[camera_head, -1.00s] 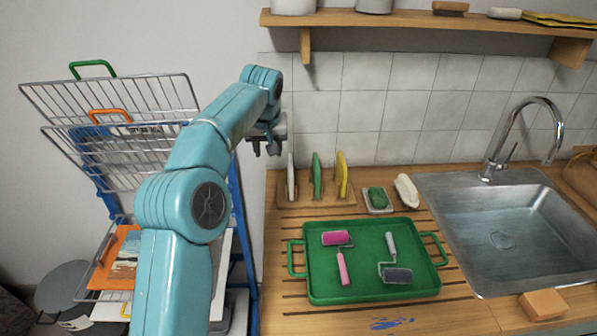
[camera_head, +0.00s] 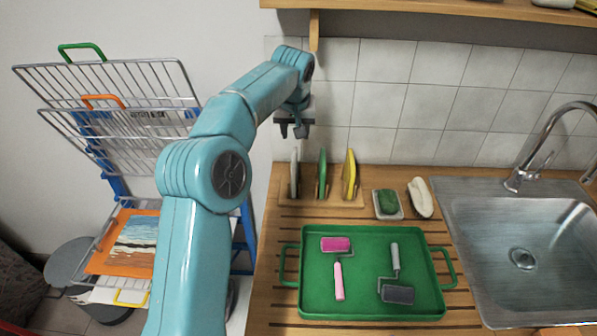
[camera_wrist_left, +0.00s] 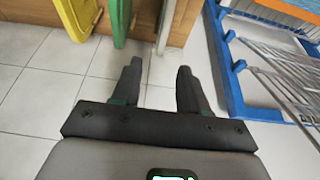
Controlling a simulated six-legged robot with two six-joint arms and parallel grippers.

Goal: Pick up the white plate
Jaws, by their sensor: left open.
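The white plate (camera_head: 294,172) stands on edge at the left end of a wooden rack (camera_head: 320,199), at the back left of the counter. A green plate (camera_head: 322,172) and a yellow plate (camera_head: 349,175) stand to its right. My left gripper (camera_head: 293,131) is open and empty, above the white plate and apart from it. In the left wrist view the open fingers (camera_wrist_left: 159,70) point towards the white plate (camera_wrist_left: 167,25), of which only a narrow part shows at the top edge. My right gripper is not in view.
A green tray (camera_head: 372,312) with two paint rollers lies in front of the rack. A soap dish (camera_head: 387,214) and a white brush (camera_head: 420,198) sit to the right, then the sink (camera_head: 480,270). A blue-framed wire drying rack (camera_head: 110,85) stands left. A shelf hangs above.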

